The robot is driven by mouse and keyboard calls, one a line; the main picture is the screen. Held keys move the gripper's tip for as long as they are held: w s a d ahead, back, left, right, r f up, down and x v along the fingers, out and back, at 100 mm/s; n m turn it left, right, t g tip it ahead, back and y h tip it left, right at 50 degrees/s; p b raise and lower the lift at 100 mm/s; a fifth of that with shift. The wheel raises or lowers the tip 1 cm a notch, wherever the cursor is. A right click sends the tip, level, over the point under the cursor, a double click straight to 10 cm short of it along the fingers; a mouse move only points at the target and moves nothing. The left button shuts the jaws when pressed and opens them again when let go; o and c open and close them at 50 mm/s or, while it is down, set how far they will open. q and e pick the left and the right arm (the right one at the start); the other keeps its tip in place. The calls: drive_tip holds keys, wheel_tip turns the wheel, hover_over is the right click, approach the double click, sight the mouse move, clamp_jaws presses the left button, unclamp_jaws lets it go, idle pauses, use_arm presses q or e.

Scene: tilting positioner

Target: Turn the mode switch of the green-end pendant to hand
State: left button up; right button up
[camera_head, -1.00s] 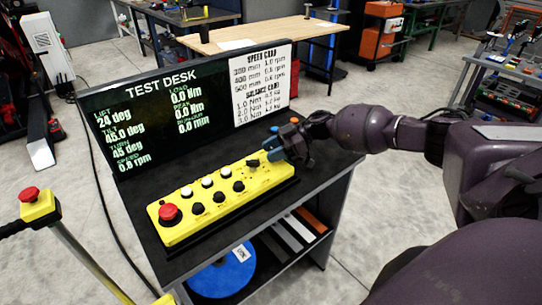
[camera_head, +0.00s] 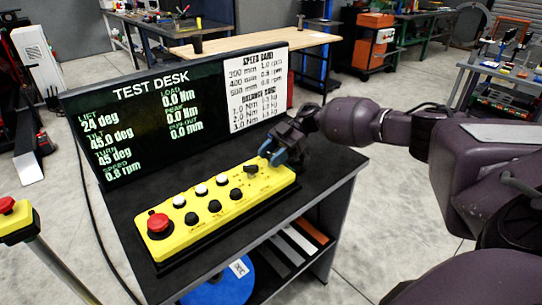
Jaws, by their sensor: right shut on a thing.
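The yellow pendant (camera_head: 215,210) lies on the dark desk top. It has a red mushroom button (camera_head: 159,224) at its left end, rows of white and black buttons, and a black knob (camera_head: 250,168) near its right end. My right gripper (camera_head: 271,152), with blue fingertips, is at the pendant's far right end. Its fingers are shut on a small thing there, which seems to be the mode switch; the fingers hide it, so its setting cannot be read. No green end shows on this pendant. My left gripper is out of view.
The test desk screen (camera_head: 150,120) stands upright behind the pendant, with a white card of figures (camera_head: 258,87) on its right. A red-button post (camera_head: 15,220) stands at the left. A blue disc (camera_head: 222,287) is on the shelf below. The desk top right of the pendant is clear.

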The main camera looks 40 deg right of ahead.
drive_tip(key=o, duration=0.9)
drive_tip(key=shift+b+v, duration=1)
drive_tip(key=shift+v, duration=4.35)
